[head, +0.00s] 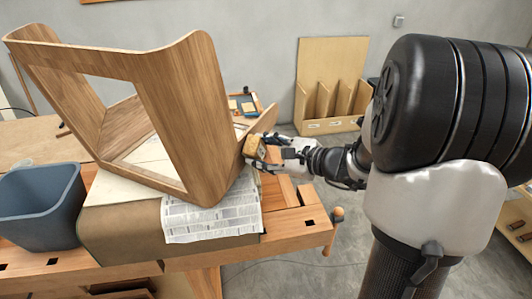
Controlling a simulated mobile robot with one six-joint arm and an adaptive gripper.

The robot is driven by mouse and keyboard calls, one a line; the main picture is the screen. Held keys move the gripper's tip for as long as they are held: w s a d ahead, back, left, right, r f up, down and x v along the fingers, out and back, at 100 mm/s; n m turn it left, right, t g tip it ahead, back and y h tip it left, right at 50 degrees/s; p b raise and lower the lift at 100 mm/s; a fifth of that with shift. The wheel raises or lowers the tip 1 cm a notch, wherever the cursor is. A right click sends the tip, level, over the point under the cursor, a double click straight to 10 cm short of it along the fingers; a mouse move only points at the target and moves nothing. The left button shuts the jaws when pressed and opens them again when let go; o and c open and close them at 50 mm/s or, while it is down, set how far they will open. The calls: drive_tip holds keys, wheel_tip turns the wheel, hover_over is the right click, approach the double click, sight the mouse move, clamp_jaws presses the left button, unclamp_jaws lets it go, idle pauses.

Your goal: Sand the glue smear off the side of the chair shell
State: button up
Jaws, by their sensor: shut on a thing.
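The chair shell (205,110) is a bent, brown wood-grain piece with a large opening, standing on a covered block on the workbench. My gripper (263,152) is at the shell's right side, shut on a small tan block, which looks like a sanding block (253,146). The block is close to the shell's lower right side; I cannot tell whether it touches. I cannot make out the glue smear in this view; the side facing my gripper is largely turned away.
A grey-blue bin (40,205) stands at the left of the shell. A printed newspaper sheet (212,217) hangs over the front of the covered block (120,230). The workbench (300,228) has a vise handle (333,228) at its right end. A plywood rack (331,80) stands by the wall.

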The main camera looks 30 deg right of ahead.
drive_tip(key=shift+w+a, duration=0.15)
drive_tip(key=shift+w+d, duration=0.65)
drive_tip(key=shift+d, duration=0.15)
drive_tip(key=shift+w+d, duration=0.6)
drive_tip(key=shift+d, duration=0.2)
drive_tip(key=shift+s+a+b, duration=0.5)
drive_tip(key=shift+s+a, duration=0.1)
drive_tip(key=shift+a, duration=0.25)
drive_tip(key=shift+s+a+b, duration=0.45)
drive_tip(key=shift+s+a, duration=0.1)
drive_tip(key=shift+a, duration=0.3)
drive_tip(key=shift+s+d, duration=1.95)
drive_tip(key=shift+s, duration=0.3)
